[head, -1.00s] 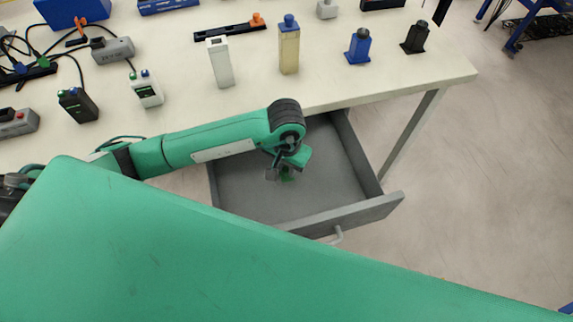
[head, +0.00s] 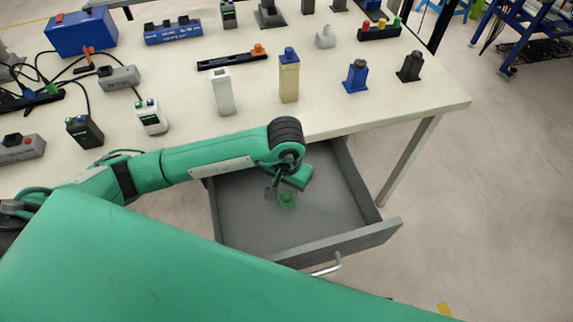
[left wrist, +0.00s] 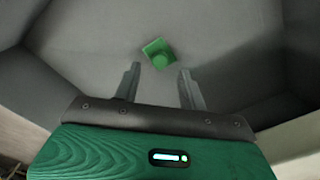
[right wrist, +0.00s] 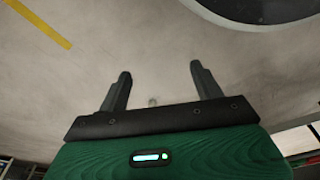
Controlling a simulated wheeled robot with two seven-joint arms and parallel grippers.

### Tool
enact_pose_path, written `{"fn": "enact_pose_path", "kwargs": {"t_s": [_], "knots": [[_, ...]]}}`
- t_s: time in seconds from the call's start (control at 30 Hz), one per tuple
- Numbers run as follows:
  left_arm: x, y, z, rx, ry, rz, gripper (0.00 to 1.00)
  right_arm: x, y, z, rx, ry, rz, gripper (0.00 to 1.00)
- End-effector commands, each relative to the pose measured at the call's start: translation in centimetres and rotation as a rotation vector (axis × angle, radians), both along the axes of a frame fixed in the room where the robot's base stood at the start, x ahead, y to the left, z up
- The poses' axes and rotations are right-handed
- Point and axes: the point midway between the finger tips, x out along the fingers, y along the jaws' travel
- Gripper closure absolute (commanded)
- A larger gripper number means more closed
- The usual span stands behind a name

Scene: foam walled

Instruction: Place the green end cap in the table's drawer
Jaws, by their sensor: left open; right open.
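The green end cap (head: 287,201) lies on the floor of the table's open grey drawer (head: 330,215). In the left wrist view the end cap (left wrist: 159,54) shows just beyond the fingertips, apart from them, with a square base and a round knob. My left gripper (head: 277,192) is over the drawer, above and beside the cap; it is open and empty, as its parted fingers show in the left wrist view (left wrist: 158,72). My right gripper (right wrist: 159,75) is open and empty, over bare floor in the right wrist view. It is not seen in the head view.
The white table (head: 400,105) holds a white block (head: 222,92), a beige bottle-like block (head: 289,77), a blue part (head: 356,77) and a black part (head: 410,67) near its front edge. The drawer's front panel (head: 345,243) sticks out.

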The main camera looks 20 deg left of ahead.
Motion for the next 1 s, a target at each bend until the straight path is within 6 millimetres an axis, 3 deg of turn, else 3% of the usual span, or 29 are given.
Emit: {"fn": "enact_pose_path", "kwargs": {"t_s": [0.5,0.7,1.0], "knots": [[0.0,0.0,7.1,0.0,-0.001,0.0,0.58,-3.4,-1.5,-6.7,-0.017,0.01,0.011,0.33],[0.0,0.0,8.3,0.0,0.0,0.0,0.58,-4.2,-1.8,-7.9,-0.019,0.01,0.012,0.33],[0.0,0.0,8.5,0.0,0.001,0.001,0.58,-4.4,-1.8,-8.2,-0.019,0.01,0.012,0.33]]}}
